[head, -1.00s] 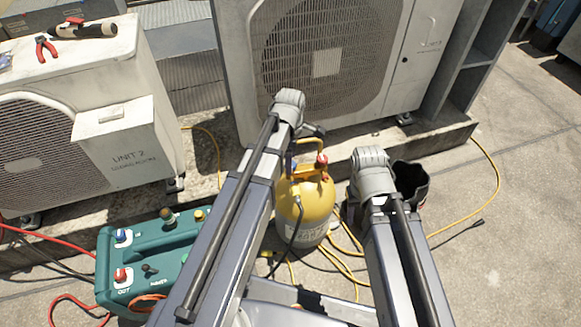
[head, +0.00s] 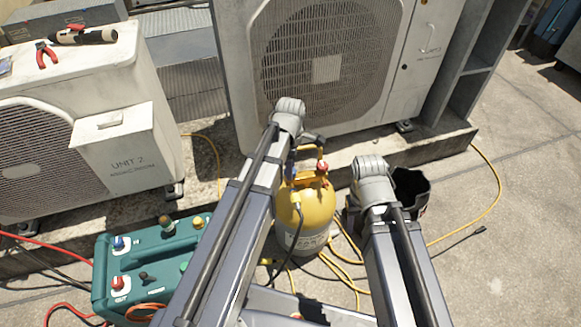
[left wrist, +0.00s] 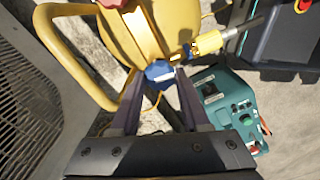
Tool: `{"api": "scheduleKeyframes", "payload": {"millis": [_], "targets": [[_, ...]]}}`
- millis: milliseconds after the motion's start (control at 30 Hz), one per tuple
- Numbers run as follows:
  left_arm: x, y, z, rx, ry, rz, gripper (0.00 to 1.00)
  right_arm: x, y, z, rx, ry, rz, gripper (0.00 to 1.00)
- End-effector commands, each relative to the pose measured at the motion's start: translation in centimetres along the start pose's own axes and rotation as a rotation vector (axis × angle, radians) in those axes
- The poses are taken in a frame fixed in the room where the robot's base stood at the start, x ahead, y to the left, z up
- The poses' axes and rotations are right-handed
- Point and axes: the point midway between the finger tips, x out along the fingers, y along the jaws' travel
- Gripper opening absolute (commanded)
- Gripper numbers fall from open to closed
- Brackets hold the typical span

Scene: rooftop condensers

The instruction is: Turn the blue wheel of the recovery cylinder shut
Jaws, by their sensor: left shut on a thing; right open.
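The yellow recovery cylinder (head: 312,210) stands upright on the ground in front of the large condenser, with a yellow handle frame and a red wheel (head: 322,166) on top. The blue wheel (left wrist: 160,71) shows in the left wrist view between the fingertips of my left gripper (left wrist: 162,80), which is shut on it. In the head view the left gripper (head: 291,165) is at the cylinder's top left, mostly behind my arm. My right gripper (head: 352,212) is right of the cylinder, apart from it, with its fingers largely hidden by my arm; it is open.
A teal recovery machine (head: 140,262) stands at the left with hoses. Yellow hoses (head: 345,262) lie around the cylinder's base. A black open container (head: 411,187) stands behind my right arm. Unit 2 (head: 130,160) and the large condenser (head: 330,60) bound the back. The right-hand floor is mostly clear.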

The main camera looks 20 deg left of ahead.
Motion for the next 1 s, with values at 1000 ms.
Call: {"api": "scheduleKeyframes", "payload": {"millis": [1000], "targets": [[0.01,-0.02,-0.02,0.495,-0.001,0.0,0.0,0.01,0.0,0.0,0.0,0.0,0.0,0.5]]}}
